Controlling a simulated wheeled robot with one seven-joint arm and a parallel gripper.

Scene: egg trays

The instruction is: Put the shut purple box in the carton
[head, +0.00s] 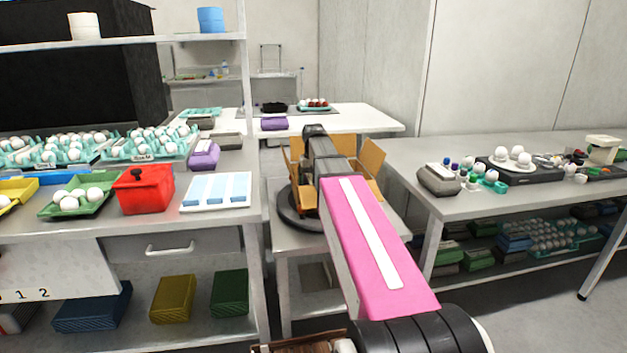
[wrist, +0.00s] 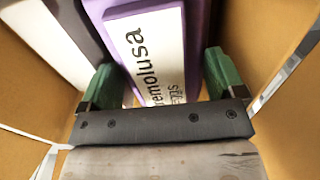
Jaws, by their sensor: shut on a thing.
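The open cardboard carton (head: 371,158) stands on a round dark stand on a small table in the middle of the head view, with its flaps up. My arm reaches over it and hides most of its inside. In the wrist view, tan carton walls (wrist: 275,45) rise on both sides of my gripper (wrist: 162,78). Its green fingers are shut on a purple box (wrist: 198,35) with a white printed label. The box is between the carton walls; whether it touches the bottom cannot be told. My gripper and this box are hidden in the head view.
A grey and white item (wrist: 55,40) lies left of the held box. Another purple box (head: 204,157) is on the left bench by a red box (head: 143,190); one more (head: 274,123) is on the back table. A grey box (head: 438,180) sits on the right bench.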

